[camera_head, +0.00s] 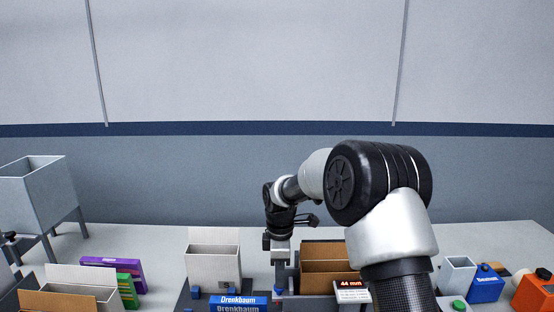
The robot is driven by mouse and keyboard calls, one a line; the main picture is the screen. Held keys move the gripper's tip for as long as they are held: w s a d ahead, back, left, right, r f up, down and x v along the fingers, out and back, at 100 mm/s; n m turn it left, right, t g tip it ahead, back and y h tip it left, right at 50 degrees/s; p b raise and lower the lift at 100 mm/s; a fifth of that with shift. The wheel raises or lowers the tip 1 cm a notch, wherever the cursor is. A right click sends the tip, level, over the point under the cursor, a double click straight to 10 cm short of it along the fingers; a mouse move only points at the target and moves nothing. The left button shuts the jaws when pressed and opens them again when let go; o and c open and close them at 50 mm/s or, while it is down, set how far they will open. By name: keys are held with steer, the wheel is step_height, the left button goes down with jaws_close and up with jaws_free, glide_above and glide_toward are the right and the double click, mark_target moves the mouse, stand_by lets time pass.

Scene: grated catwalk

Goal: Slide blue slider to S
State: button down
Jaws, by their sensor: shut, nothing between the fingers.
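A dark fixture (184,304) stands at the front centre of the table, with small blue blocks on it. One blue block (195,292) is at its left, and another blue block (231,292) is further right, below the white open box. I cannot tell which of these is the blue slider. A small dark mark like an S shows low on the white box (213,262). My gripper (280,262) points down to the right of the white box, shut and empty. Its fingertips are small in the view, and I cannot tell whether they touch the fixture.
A blue Drenkbaum box (240,301) lies in front. A grey hopper (40,187) stands far left. Blue (486,284) and orange (533,293) containers stand right.

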steer(key=shift+d, duration=0.65)
steer(key=shift+r+p, duration=2.25)
steer(key=shift+r, duration=0.75)
steer(key=shift+r, duration=0.1)
steer(key=s+d+r+m+t, duration=0.1)
steer(key=s+d+r+m, duration=0.4)
steer(key=r, duration=0.4)
steer(key=s+d+r+m+t, duration=0.2)
steer(key=s+r+m, duration=0.1)
steer(key=s+r, duration=0.45)
steer(key=s+d+r+m+t, duration=0.1)
steer(key=s+d+r+m, duration=0.1)
steer(key=s+m, duration=0.3)
steer(key=s+d+r+m+t+p, duration=0.1)
steer(key=s+m, duration=0.4)
steer(key=s, duration=0.7)
steer(key=shift+s+d+r+t, duration=0.35)
steer(key=shift+d+r, duration=0.35)
steer(key=shift+d, duration=0.25)
